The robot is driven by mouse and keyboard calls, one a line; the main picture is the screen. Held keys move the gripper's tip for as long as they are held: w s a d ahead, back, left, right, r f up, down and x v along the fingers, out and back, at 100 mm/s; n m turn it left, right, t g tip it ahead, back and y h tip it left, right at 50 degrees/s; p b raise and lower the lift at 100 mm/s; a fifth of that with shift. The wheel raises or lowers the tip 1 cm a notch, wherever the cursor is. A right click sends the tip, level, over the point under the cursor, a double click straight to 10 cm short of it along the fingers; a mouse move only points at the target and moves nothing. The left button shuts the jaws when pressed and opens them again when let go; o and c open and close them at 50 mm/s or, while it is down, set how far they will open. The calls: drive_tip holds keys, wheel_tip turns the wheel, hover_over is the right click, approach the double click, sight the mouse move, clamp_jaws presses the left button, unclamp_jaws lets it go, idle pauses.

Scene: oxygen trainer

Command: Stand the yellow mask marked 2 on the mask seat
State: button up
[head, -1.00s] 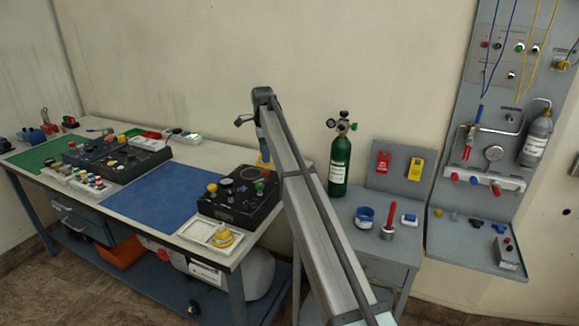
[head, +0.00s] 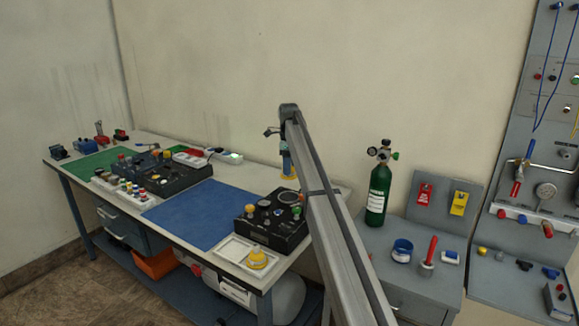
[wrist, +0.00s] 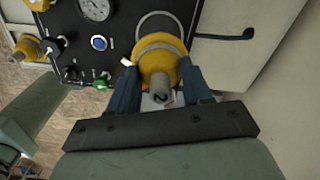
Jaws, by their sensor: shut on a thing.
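My gripper (wrist: 158,88) is shut on a yellow mask (wrist: 157,60) with a dark 2 on its pale end; the mask sits between the two blue fingers. In the head view my gripper (head: 288,163) is small, at the back right of the bench, with a bit of the yellow mask below it. The wrist view shows a pale ring (wrist: 157,17) on the black panel, partly hidden by the mask. I cannot tell for sure whether this ring is the mask seat, or whether the mask touches it.
The black control box (head: 268,225) carries knobs and a gauge. A second yellow mask (head: 257,260) stands in a white tray (head: 234,248) in front of it. A green cylinder (head: 377,195) stands on the grey cabinet to the right. The blue mat (head: 192,213) is clear.

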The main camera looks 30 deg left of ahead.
drive_tip(key=shift+f, duration=2.45)
drive_tip(key=shift+f, duration=2.15)
drive_tip(key=o, duration=1.1)
